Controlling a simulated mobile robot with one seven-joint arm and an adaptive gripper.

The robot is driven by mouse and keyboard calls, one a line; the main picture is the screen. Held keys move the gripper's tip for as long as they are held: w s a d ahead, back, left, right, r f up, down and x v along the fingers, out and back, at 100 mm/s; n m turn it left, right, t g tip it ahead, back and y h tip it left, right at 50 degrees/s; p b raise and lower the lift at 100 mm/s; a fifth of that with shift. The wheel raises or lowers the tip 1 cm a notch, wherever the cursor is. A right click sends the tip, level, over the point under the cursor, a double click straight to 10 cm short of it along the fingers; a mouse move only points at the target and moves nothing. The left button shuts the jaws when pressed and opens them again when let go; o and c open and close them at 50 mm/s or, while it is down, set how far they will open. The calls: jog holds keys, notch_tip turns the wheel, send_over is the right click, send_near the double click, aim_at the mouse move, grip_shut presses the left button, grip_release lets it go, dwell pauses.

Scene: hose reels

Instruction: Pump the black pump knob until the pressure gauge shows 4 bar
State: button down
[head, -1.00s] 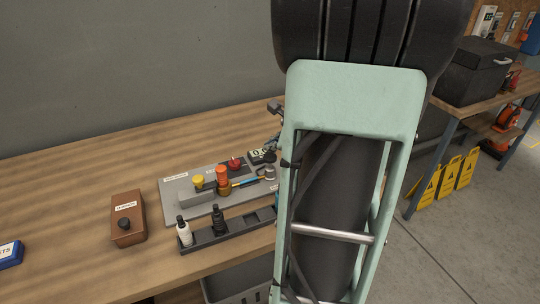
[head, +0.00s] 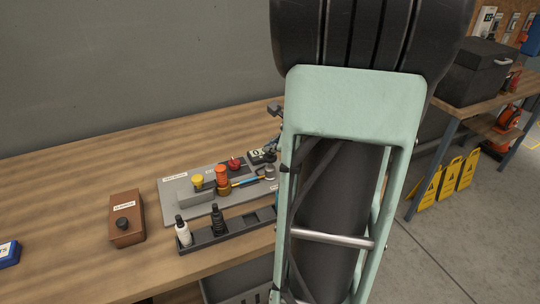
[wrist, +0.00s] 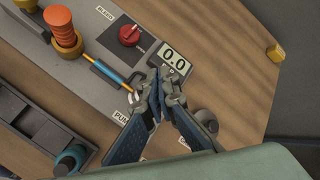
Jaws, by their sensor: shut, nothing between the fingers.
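The pressure gauge (wrist: 173,57) is a small digital display reading 0.0 in the wrist view; it also shows in the head view (head: 257,156), beside my arm. My gripper (wrist: 166,75) is shut and empty, with its fingertips just in front of the gauge. A PUMP label (wrist: 122,116) lies left of the fingers. In the head view, a small dark-grey round knob (head: 269,172) stands at the right end of the blue-and-orange tube, close to my arm.
A red BLEED knob (wrist: 130,35) and an orange ribbed part (wrist: 63,29) share the grey panel (head: 178,212). A black tray with bottles (head: 232,235) lies in front. A brown box (head: 126,218) stands left. The wooden bench is clear toward the wall.

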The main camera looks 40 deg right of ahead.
aim_at(272, 156)
jog(key=shift+f+b, duration=1.4)
jog(key=shift+b, duration=0.05)
dwell(1.0)
jog(key=shift+r, duration=0.15)
jog(key=shift+r+p, duration=1.35)
jog(key=shift+r, duration=0.25)
notch_tip(272, 156, up, 5)
jog(key=p, duration=0.4)
jog(key=shift+r, duration=0.1)
dwell(2.1)
